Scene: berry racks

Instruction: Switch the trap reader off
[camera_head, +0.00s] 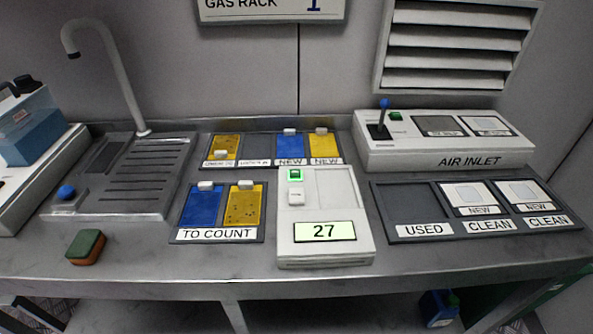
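The trap reader (325,255) is a white box at the middle front of the steel bench. Its display (324,231) reads 27. A green square (295,175) is lit near its top left, with a small white switch or button (296,197) just below it. A pale, empty-looking recess (336,188) lies to the right of these. Nothing covers the reader. My gripper is not in view.
Left of the reader is a TO COUNT tray (217,235) with blue and yellow cards; more cards stand behind. The AIR INLET box (440,155) and a USED/CLEAN tray (480,230) are right. A sink tap (120,85) and sponge (86,247) are left. The front strip is mostly clear.

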